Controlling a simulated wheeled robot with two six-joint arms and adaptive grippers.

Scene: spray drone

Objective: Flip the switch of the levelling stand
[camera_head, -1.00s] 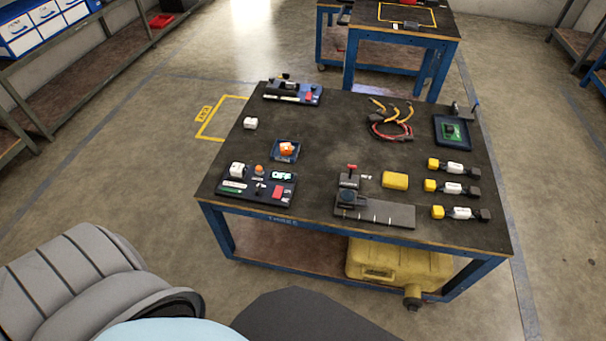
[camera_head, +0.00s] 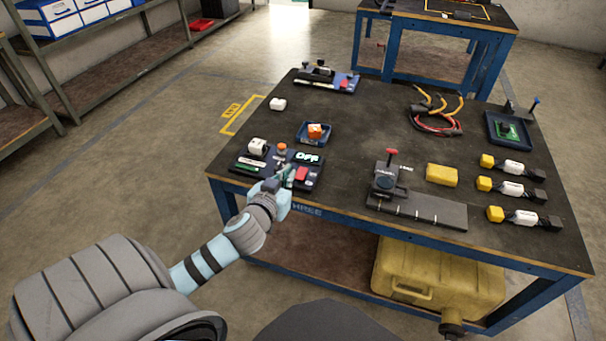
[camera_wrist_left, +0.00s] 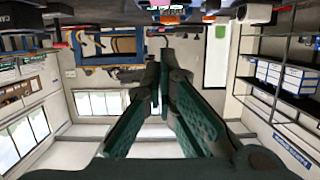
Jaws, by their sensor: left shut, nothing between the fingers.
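A dark panel (camera_head: 244,168) with a lit display reading "OFF" (camera_head: 307,157) lies at the table's near left corner. I take it for the levelling stand, but no label confirms this. It carries an orange knob (camera_head: 282,148), a white block (camera_head: 257,147) and a red block (camera_head: 301,174). My left gripper (camera_head: 286,174) is shut and empty, over the panel's near edge beside the red block. The arm hides part of the panel, including where a small black lever stood. In the left wrist view the green fingers (camera_wrist_left: 160,75) converge at their tips. My right gripper is out of view.
A blue tray with an orange cube (camera_head: 315,131) is behind the panel. A stand with a red-topped lever (camera_head: 390,165), a yellow block (camera_head: 441,174) and several yellow-white-black parts are to the right. Another device (camera_head: 327,81) is at the back. The table's middle is clear.

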